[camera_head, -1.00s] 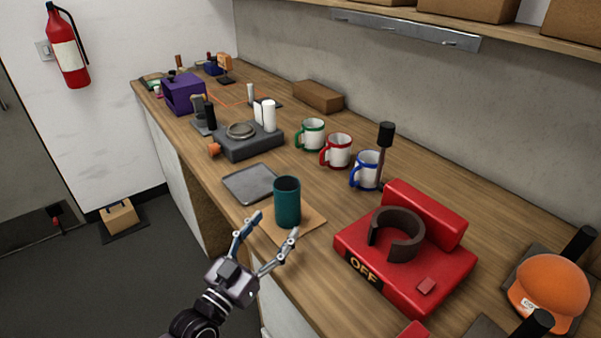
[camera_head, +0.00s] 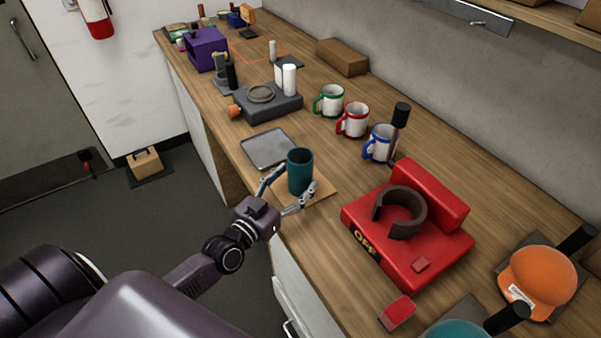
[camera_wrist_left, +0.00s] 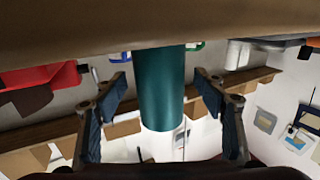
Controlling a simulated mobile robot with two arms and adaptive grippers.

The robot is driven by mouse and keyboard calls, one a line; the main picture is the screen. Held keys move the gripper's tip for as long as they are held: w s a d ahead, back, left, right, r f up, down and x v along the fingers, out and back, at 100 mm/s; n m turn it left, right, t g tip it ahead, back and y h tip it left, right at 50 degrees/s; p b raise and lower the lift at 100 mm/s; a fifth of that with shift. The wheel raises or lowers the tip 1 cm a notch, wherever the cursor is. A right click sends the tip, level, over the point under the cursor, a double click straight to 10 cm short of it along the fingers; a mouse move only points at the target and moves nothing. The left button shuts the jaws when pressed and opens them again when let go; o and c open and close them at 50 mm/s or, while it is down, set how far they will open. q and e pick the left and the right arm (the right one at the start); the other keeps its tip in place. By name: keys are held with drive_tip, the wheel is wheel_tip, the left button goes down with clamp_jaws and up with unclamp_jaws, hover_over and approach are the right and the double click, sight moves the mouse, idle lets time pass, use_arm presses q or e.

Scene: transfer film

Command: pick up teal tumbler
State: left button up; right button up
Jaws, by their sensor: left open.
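In the left wrist view the tumbler (camera_wrist_left: 160,88) hangs upside down in the picture, between the two open fingers (camera_wrist_left: 163,115). Gaps show on both sides of it, so the fingers look apart from it. My right gripper is not in view.
A grey tray (camera_head: 268,148) lies just behind the tumbler. A red press (camera_head: 420,250) marked OFF stands to the right. Green, red (camera_head: 352,120) and blue-handled mugs stand toward the wall. A dark grey device (camera_head: 270,102) sits farther back.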

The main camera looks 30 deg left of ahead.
use_arm(q)
drive_tip(key=shift+w+d, duration=0.2)
drive_tip(key=shift+w, duration=1.1)
drive_tip(key=c, duration=1.2)
drive_tip(key=shift+c, duration=0.9)
drive_tip(key=shift+r, duration=0.1)
